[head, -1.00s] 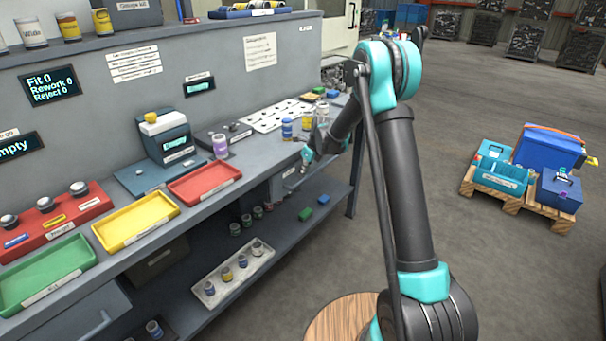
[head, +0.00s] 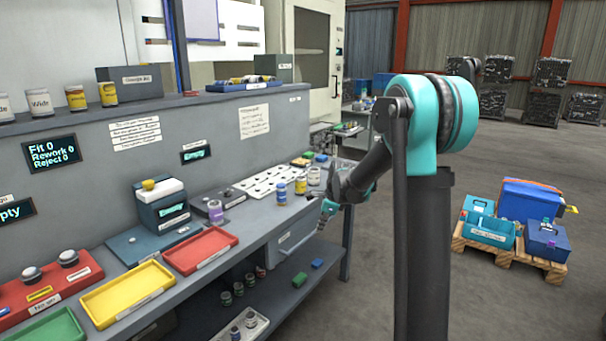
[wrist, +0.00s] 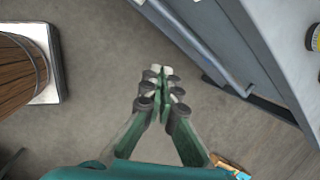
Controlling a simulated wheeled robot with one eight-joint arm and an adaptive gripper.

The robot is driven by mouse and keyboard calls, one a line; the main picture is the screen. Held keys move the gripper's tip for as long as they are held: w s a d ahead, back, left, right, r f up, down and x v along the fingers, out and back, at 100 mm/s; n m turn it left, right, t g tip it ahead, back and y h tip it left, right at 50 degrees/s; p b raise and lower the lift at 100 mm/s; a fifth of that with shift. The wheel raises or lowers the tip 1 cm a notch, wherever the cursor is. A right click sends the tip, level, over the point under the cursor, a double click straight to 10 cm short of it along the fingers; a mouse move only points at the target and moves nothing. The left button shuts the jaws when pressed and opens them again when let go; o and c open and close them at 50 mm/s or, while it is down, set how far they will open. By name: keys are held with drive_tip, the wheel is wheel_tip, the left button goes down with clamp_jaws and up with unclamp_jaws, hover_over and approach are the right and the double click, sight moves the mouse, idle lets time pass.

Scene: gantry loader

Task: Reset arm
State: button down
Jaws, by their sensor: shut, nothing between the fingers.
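My arm (head: 428,230) rises in front of the head camera and folds over at its teal elbow. My gripper (head: 326,212) hangs at the front edge of the workbench (head: 262,238), near the drawer. In the wrist view my gripper (wrist: 160,80) points down over bare floor, its fingers together with nothing between them. The bench front runs along the upper right of that view.
Blue, yellow and clear jars (head: 300,186) stand on the bench close to my gripper. Red (head: 200,250) and yellow (head: 128,294) trays lie further left. A pallet (head: 508,260) with blue boxes is on the floor at right. Floor between is clear.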

drive_tip(key=s+d+f+n+h, duration=0.1)
drive_tip(key=s+d+n, duration=0.3)
drive_tip(key=s, duration=0.7)
drive_tip(key=s+d+f+n, duration=0.2)
drive_tip(key=s+d+n, duration=0.2)
drive_tip(key=s+n, duration=0.5)
drive_tip(key=s+d+f+n+t+h, duration=0.1)
drive_tip(key=s+d+n, duration=0.4)
drive_tip(key=s, duration=0.8)
drive_tip(key=shift+f+n+h, duration=0.3)
drive_tip(key=shift+f+n, duration=0.15)
drive_tip(key=shift+n, duration=0.35)
